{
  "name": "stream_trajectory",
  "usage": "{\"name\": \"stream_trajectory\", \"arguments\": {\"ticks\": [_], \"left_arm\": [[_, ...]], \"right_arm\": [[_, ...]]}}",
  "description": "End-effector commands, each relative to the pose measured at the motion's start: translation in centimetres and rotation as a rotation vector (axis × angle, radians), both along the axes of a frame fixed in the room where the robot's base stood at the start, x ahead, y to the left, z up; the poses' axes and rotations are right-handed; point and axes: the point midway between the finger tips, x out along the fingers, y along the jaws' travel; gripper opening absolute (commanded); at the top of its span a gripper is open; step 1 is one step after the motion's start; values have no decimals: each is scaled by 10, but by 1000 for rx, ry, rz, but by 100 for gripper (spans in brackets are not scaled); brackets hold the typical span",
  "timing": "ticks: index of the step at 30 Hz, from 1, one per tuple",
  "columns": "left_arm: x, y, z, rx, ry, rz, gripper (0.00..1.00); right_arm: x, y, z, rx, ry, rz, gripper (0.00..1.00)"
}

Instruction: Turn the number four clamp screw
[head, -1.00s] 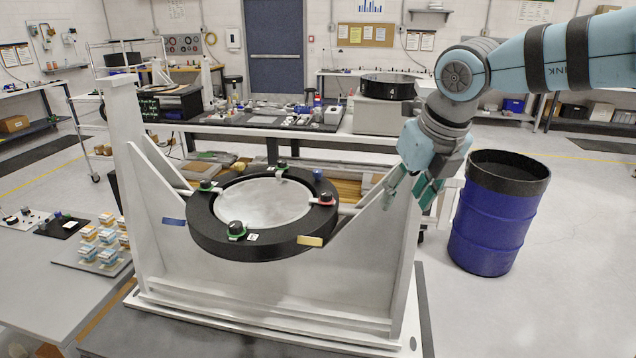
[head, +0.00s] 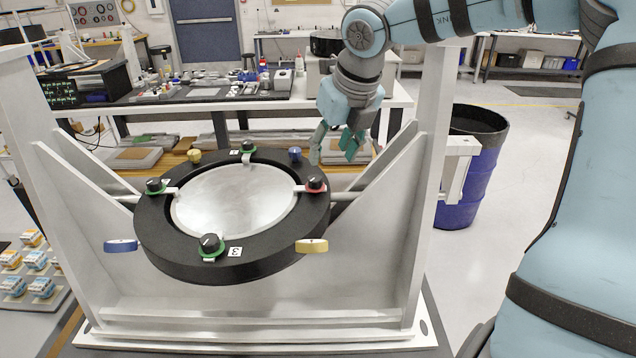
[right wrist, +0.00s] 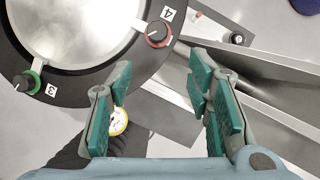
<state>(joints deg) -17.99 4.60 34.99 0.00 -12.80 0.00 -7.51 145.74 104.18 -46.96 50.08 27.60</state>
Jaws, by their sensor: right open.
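A silver round mirror (head: 235,203) lies in a black ring (head: 180,262) held between white uprights. Black clamp screws sit around the ring. The number four clamp screw (right wrist: 158,34) has a red base and stands beside a "4" label (right wrist: 168,13); in the head view it is the red-based screw (head: 315,184) at the ring's right. The number three screw (right wrist: 24,82) has a green base, also at the ring's front (head: 210,243). My right gripper (head: 338,146) is open and empty, above and behind the ring's right side. My left gripper is out of view.
A white upright (head: 432,170) with a sloping brace stands right of the ring. Yellow (head: 312,246) and blue (head: 121,246) tabs stick out from the ring's front. A workbench (head: 190,103) stands behind, and a blue drum (head: 465,180) to the right.

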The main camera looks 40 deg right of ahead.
Motion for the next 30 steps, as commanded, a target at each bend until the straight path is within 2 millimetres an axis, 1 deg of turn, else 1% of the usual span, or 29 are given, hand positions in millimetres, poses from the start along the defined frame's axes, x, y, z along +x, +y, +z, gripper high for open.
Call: {"name": "stream_trajectory", "arguments": {"ticks": [1,4,6,10,12,15,18,19,22,27,30], "left_arm": [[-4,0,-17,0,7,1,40],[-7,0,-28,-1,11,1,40],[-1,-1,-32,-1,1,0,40],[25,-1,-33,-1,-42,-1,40],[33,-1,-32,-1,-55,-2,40],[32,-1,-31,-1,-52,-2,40],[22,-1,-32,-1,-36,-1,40],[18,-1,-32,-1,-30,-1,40],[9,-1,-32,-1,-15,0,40],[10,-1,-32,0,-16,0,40],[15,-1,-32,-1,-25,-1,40]], "right_arm": [[7,-2,-26,-1,7,-1,46],[20,-4,-50,-1,9,0,46],[27,-5,-63,-1,9,0,46],[35,-6,-76,0,6,1,46],[36,-7,-79,0,6,1,46],[37,-7,-78,-1,5,2,46],[37,-6,-78,0,5,4,46],[37,-6,-78,0,5,4,44],[37,-6,-77,0,5,4,28],[37,-6,-77,-1,4,4,1],[37,-6,-77,0,4,3,0]]}}
